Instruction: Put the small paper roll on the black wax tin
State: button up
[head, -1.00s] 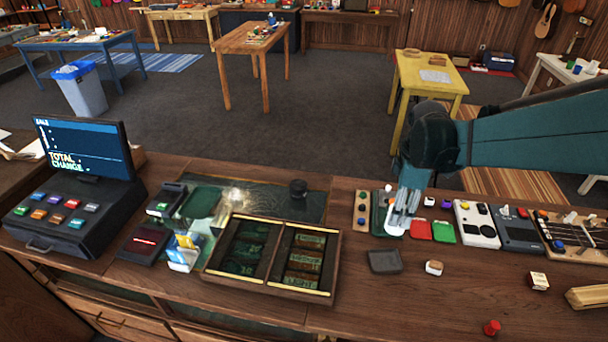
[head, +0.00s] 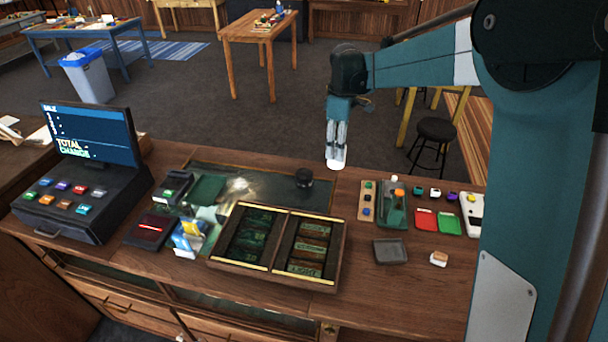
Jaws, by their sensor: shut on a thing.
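The black wax tin (head: 304,179) is a short dark cylinder standing upright at the right end of the dark green counter inset. My gripper (head: 336,155) points down from above, to the right of the tin and slightly farther back in the picture. Its fingers are shut on a small white thing, the small paper roll (head: 335,164), which shows only as a pale end below the fingertips. The roll is apart from the tin and appears to be above the counter.
A two-part wooden case (head: 340,250) lies in front of the tin. A grey tray (head: 390,252), a wooden strip (head: 368,202) and red and green pads stand to the right. A cash register (head: 85,180) is at left. Bare counter surrounds the grey tray.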

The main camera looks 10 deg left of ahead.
send_over(304, 173)
jog(key=shift+s+d+f, duration=0.1)
jog(key=shift+f, duration=0.15)
jog(key=shift+f, duration=0.1)
notch_tip(304, 173, down, 6)
dwell(0.6)
jog(key=shift+f, duration=1.9)
jog(key=shift+f, duration=0.15)
jog(key=o, duration=1)
